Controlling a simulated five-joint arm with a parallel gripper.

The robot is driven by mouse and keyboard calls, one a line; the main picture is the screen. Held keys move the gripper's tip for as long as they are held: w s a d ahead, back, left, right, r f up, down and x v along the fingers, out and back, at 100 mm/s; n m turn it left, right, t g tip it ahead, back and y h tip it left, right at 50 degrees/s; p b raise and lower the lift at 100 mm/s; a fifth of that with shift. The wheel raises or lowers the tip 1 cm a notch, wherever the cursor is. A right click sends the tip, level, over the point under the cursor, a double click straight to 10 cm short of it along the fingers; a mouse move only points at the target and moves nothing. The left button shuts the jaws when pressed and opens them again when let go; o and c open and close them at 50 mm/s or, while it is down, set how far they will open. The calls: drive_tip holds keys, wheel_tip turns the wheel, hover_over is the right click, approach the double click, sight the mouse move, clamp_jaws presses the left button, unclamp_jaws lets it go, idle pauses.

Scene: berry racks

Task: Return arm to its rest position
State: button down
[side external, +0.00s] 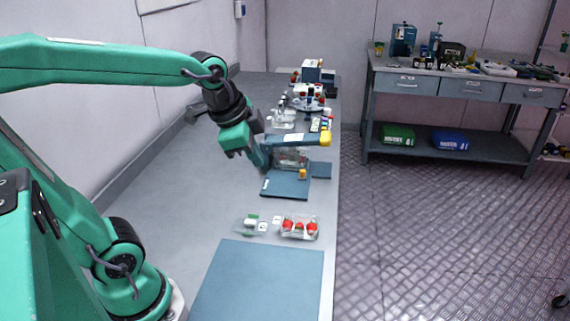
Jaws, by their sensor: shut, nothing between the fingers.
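My green arm reaches from the left of the side external view over the grey bench. My gripper (258,156) hangs from a dark wrist above the middle of the bench, pointing down. It is shut with nothing held. It is close to a blue device with a yellow end (298,139), which stands behind a blue plate (286,185). I cannot tell whether the gripper touches the device.
A clear box of red berries (299,226) sits nearer, beside small white and green items (251,223). A blue mat (258,283) lies in front. Clear containers and instruments crowd the far bench. The left bench surface (180,175) is clear. A workbench (463,84) stands far right.

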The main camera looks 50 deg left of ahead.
drive_tip(key=s+d+f+n, duration=0.1)
drive_tip(key=s+d+n, duration=0.1)
drive_tip(key=s+n, duration=0.5)
drive_tip(key=shift+s+d+n+t, duration=0.2)
drive_tip(key=shift+n+t, duration=0.1)
drive_tip(key=shift+t, duration=0.1)
